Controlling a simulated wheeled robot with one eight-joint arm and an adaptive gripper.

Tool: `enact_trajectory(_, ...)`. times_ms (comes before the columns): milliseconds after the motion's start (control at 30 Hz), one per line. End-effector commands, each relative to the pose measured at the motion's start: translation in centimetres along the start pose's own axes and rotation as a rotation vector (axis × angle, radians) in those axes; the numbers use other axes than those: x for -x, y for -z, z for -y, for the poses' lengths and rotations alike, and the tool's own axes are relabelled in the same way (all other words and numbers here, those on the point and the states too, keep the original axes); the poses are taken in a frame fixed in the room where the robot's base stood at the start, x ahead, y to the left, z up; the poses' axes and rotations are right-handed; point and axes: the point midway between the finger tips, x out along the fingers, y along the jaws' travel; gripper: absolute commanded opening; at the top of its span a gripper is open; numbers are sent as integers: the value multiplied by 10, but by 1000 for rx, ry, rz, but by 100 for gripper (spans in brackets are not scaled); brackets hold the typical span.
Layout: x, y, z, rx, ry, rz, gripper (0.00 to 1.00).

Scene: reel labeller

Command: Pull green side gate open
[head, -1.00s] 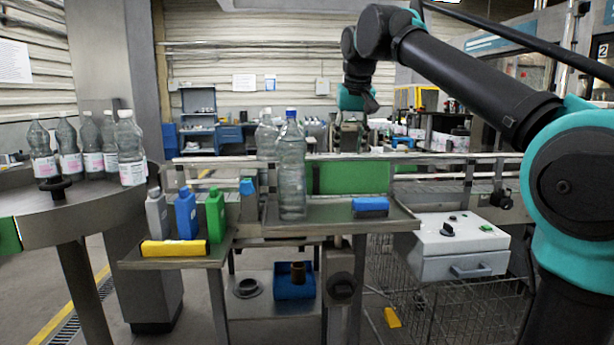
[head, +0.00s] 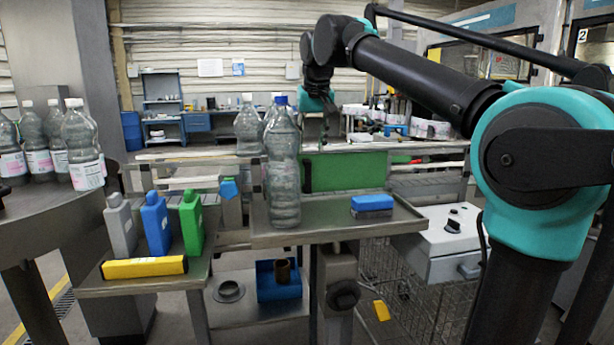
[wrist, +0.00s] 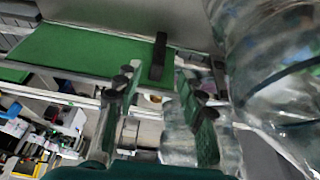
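The green side gate (head: 345,172) is a flat green panel behind the middle table, with an upright black handle (head: 307,177) at its left end. In the wrist view the green panel (wrist: 85,50) spans the upper left, and the black handle (wrist: 158,58) stands at its right end. My gripper (head: 322,130) hangs above the gate in the head view. In the wrist view my gripper (wrist: 155,88) is open, its two fingers apart, with the handle beyond the gap between the fingertips. I cannot see contact with the handle.
A clear blue-capped bottle (head: 284,168) stands on the middle table (head: 335,232), close beside the fingers in the wrist view. A blue block (head: 372,203) lies to its right. Small containers (head: 157,222) and a yellow bar (head: 144,267) occupy the left shelf.

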Motion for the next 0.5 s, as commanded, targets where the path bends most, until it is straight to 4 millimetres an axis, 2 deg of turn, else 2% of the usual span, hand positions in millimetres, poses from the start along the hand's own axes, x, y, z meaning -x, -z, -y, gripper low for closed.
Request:
enact_trajectory(200,-45,0,0,0,0,0,40)
enact_trajectory(500,-98,0,0,0,0,0,40)
